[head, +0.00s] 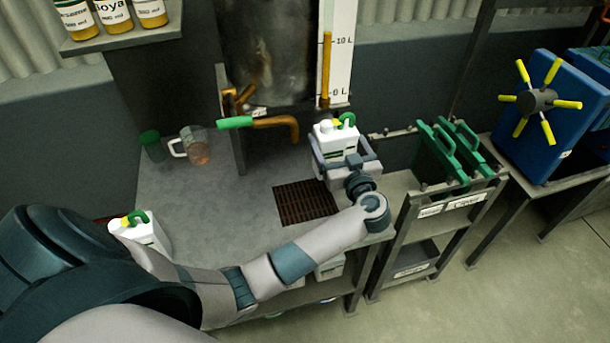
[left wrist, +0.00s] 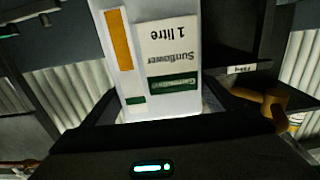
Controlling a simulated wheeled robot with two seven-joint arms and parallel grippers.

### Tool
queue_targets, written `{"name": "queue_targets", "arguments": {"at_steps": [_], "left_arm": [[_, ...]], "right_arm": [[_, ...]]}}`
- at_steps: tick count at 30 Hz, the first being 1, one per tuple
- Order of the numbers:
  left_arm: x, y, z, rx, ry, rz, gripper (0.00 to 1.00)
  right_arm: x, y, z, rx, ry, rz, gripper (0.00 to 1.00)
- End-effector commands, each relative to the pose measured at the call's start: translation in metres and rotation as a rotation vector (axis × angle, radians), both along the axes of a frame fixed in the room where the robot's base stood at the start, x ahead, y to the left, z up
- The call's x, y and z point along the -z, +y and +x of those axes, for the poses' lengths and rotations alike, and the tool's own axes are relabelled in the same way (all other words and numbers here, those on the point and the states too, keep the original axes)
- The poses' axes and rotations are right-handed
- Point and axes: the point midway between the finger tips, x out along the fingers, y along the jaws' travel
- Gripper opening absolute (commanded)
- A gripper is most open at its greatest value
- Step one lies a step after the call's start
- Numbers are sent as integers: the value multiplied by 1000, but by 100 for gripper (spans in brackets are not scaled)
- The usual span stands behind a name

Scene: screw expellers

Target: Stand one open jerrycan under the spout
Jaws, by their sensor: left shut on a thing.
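My left gripper (head: 342,165) is shut on a white jerrycan (head: 335,133) with a green handle and a yellow patch on top. It holds the can upright, right of the spout and beyond the grate. In the left wrist view the can (left wrist: 125,60) shows an upside-down "Sunflower 1 litre" label and an orange strip. The brass spout (head: 285,122) with a green lever comes off the tank, left of the can. A second white jerrycan (head: 145,232) with a green handle stands at the bench's left; my arm partly hides it. My right gripper is out of view.
A brown drain grate (head: 305,202) lies in the grey bench (head: 235,195), clear. A glass mug (head: 195,147) and a green-lidded jar (head: 152,145) stand at the back left. A gauge board (head: 338,50) rises behind the held can.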

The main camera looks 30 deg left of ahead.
Motion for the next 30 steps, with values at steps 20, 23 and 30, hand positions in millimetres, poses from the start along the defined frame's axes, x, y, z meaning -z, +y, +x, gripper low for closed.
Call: {"name": "queue_targets", "arguments": {"at_steps": [20,23,30], "left_arm": [[49,46,-71,0,-3,0,31],[49,46,-71,0,-4,0,31],[51,46,-71,-1,-2,1,31]], "right_arm": [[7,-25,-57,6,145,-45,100],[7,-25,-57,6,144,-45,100],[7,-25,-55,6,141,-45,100]]}}
